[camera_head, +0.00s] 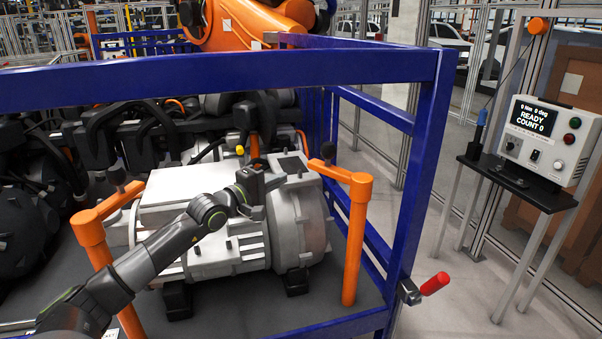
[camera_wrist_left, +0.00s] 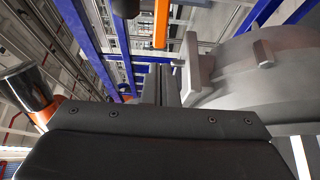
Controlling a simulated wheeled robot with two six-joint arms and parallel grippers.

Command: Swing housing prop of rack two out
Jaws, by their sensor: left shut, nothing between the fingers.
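A silver drive unit (camera_head: 205,195) with a round housing (camera_head: 297,220) sits in the blue rack (camera_head: 420,180). An orange prop (camera_head: 355,240) stands at the housing's right; its arm, tipped with a black knob (camera_head: 328,150), reaches over the housing edge. It seems to show in the wrist view too (camera_wrist_left: 160,25). A second orange prop (camera_head: 92,232) stands at the unit's left, its knobbed arm reaching toward the unit. I cannot tell which is the housing prop. My left gripper (camera_head: 262,184) is shut and empty above the unit, left of the right prop; its fingers (camera_wrist_left: 160,85) point past the housing (camera_wrist_left: 265,65).
A blue top rail (camera_head: 230,72) crosses in front of the unit. A red-handled latch (camera_head: 432,284) sits at the rack's right corner. A control box (camera_head: 545,140) reading READY COUNT 0 stands on a shelf at right. Black engine parts (camera_head: 90,135) crowd the back left.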

